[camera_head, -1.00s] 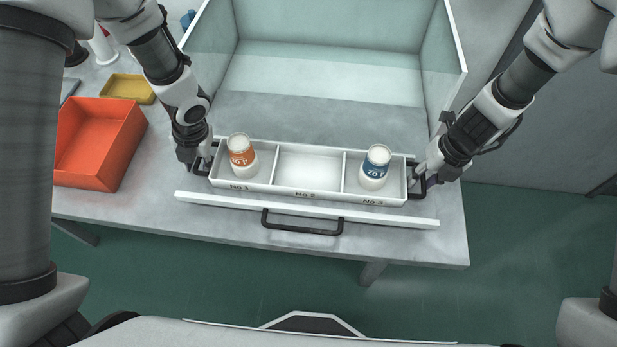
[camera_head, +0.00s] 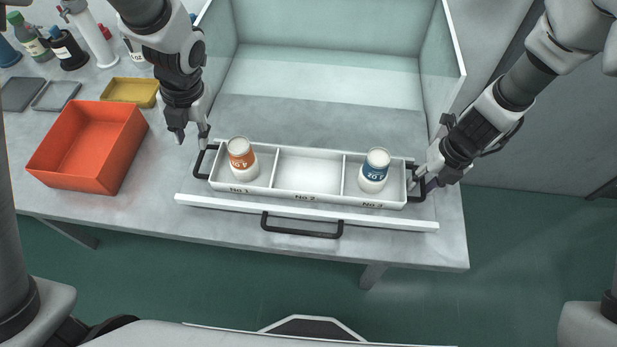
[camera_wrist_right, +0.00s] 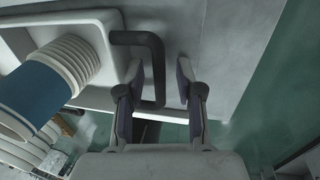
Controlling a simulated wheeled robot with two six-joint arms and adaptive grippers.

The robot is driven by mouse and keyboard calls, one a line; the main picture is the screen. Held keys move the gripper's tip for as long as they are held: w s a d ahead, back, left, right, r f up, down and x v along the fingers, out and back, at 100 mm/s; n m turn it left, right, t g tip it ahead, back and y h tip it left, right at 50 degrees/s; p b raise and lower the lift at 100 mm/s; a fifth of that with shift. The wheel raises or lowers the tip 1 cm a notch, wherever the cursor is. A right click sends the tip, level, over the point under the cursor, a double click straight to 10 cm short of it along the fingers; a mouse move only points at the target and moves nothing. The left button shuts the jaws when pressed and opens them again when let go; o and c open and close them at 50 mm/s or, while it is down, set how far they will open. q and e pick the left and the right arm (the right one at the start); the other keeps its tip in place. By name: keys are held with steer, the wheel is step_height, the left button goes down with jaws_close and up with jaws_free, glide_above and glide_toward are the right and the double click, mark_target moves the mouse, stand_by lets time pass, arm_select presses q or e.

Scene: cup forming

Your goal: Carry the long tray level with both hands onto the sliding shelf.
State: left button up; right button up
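The long white tray (camera_head: 310,190) lies level just behind the white front bar of the sliding shelf (camera_head: 385,220), which has a black pull handle. The tray has three compartments; an orange-labelled jar (camera_head: 241,158) stands in the left one and a blue-labelled jar (camera_head: 374,171) in the right one. The middle one is empty. My left gripper (camera_head: 190,138) is open and empty, above and behind the tray's left black handle (camera_head: 201,163). My right gripper (camera_head: 420,180) is at the right handle. In the right wrist view its fingers (camera_wrist_right: 158,108) are apart, with the handle (camera_wrist_right: 158,70) between them.
A white-walled cabinet (camera_head: 325,38) stands open behind the tray, its floor clear. At left are an orange bin (camera_head: 88,145), a yellow tray (camera_head: 130,91), dark flat pads (camera_head: 55,95) and several bottles (camera_head: 68,48). The table's front edge is close to the shelf bar.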

step_height(320, 180, up, 12)
steer(key=d, duration=0.2)
steer(key=shift+d+f, duration=0.15)
steer(key=shift+f, duration=0.1)
steer(key=shift+s, duration=0.1)
